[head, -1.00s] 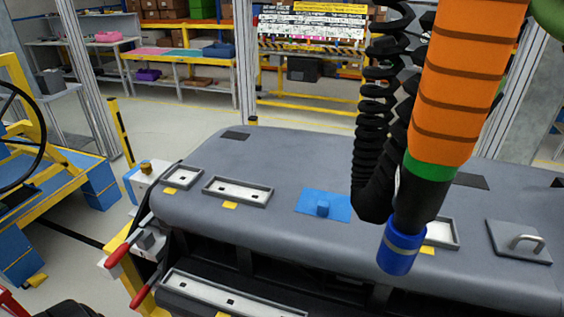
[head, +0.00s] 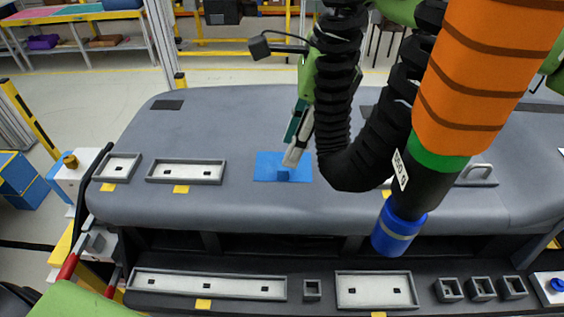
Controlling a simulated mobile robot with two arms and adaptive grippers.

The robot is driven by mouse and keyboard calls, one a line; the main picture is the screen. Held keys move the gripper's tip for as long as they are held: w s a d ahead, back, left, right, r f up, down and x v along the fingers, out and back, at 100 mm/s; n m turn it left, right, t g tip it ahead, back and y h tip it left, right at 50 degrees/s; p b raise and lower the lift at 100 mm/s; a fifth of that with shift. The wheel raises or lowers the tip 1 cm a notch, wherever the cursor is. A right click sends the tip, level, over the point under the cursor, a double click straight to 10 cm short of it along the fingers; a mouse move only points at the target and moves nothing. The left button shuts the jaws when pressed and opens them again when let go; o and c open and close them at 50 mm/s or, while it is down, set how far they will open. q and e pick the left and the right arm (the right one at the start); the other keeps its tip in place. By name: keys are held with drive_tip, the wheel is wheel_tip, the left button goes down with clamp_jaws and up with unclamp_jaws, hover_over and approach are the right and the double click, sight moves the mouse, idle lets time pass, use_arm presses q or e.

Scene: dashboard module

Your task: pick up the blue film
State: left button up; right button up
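The blue film (head: 262,168) is a flat blue sheet with a small raised tab, lying on the grey top of the dashboard module (head: 240,118). My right gripper (head: 292,158) reaches down from behind the black coiled hose, its fingertips at or just above the film's tab. I cannot tell whether they touch it, or whether the fingers are open or closed. The film lies flat on the dashboard. My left gripper is not in view; a green part of my arm shows at the bottom left.
A large orange hanging tool (head: 485,75) with a blue tip (head: 397,235) and a black coiled hose (head: 345,165) hang just right of the film. Shallow grey trays (head: 187,171) sit on the dashboard to the left. A lower shelf at the front holds more trays (head: 210,285).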

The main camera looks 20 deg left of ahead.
sight(283, 168)
drive_tip(key=p+x, duration=0.2)
drive_tip(key=x, duration=0.2)
drive_tip(key=shift+s+p, duration=0.2)
drive_tip(key=shift+p, duration=0.15)
drive_tip(key=shift+a+f, duration=0.15)
drive_tip(key=shift+f, duration=0.3)
drive_tip(key=c, duration=0.8)
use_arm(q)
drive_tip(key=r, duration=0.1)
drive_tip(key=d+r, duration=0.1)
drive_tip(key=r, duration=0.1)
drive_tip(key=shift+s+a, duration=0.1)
